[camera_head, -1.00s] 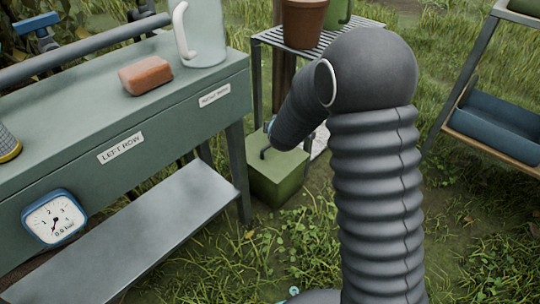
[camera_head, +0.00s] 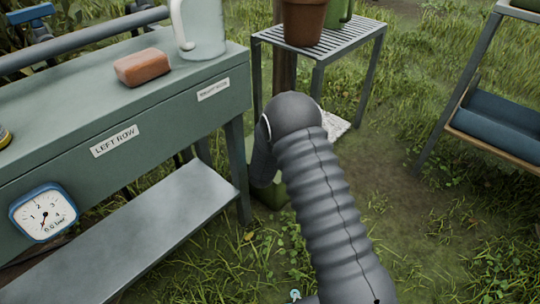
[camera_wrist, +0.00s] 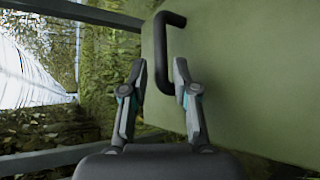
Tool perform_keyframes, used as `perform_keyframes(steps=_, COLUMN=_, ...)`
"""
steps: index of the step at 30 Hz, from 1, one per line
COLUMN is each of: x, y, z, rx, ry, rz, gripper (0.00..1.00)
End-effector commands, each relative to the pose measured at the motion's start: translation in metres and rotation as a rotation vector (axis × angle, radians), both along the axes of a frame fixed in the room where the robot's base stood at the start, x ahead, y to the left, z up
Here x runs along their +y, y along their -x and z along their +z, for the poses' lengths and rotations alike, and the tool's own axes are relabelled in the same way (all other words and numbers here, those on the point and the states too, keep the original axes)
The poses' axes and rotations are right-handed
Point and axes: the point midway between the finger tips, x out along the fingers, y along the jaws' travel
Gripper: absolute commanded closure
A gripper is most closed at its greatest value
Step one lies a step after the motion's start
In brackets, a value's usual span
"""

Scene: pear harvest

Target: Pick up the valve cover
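The valve cover is a green box with a dark bent bar handle on top. My gripper (camera_wrist: 159,66) is open, one finger on each side of the handle in this view. Gaps show between the fingers and the bar; I cannot tell the depth between them. My gripper is hidden in the head view.
A green bench (camera_head: 150,115) labelled "LEFT ROW" stands at left, with a lower metal shelf (camera_head: 150,245), a gauge (camera_head: 44,212), a brick-like block (camera_head: 142,68) and a clear jug (camera_head: 203,30). A slatted stand (camera_head: 330,45) holds pots behind.

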Motion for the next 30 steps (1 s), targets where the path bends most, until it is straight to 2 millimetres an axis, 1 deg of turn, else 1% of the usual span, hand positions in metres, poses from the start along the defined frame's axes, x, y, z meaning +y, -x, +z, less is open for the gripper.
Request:
perform_keyframes(steps=1, x=0.0, y=-0.007, z=-0.008, rx=0.0, ry=0.001, rz=-0.001, gripper=0.71)
perform_keyframes(steps=3, x=0.001, y=-0.016, z=-0.012, rx=0.0, ry=0.001, rz=-0.001, gripper=0.71)
perform_keyframes(steps=7, x=0.002, y=-0.028, z=-0.016, rx=0.0, ry=-0.001, rz=0.0, gripper=0.71)
perform_keyframes(steps=10, x=0.002, y=-0.032, z=-0.017, rx=0.001, ry=-0.001, rz=0.0, gripper=0.71)
perform_keyframes(steps=16, x=0.002, y=-0.032, z=-0.017, rx=0.001, ry=-0.001, rz=0.0, gripper=0.71)
perform_keyframes(steps=17, x=0.002, y=-0.032, z=-0.017, rx=0.001, ry=-0.001, rz=0.0, gripper=0.76)
perform_keyframes(steps=18, x=0.002, y=-0.032, z=-0.017, rx=0.001, ry=-0.001, rz=0.0, gripper=0.86)
perform_keyframes(steps=20, x=0.002, y=-0.032, z=-0.017, rx=0.001, ry=-0.001, rz=0.0, gripper=1.0)
perform_keyframes(steps=30, x=0.001, y=-0.033, z=-0.016, rx=0.0, ry=-0.001, rz=0.0, gripper=1.0)
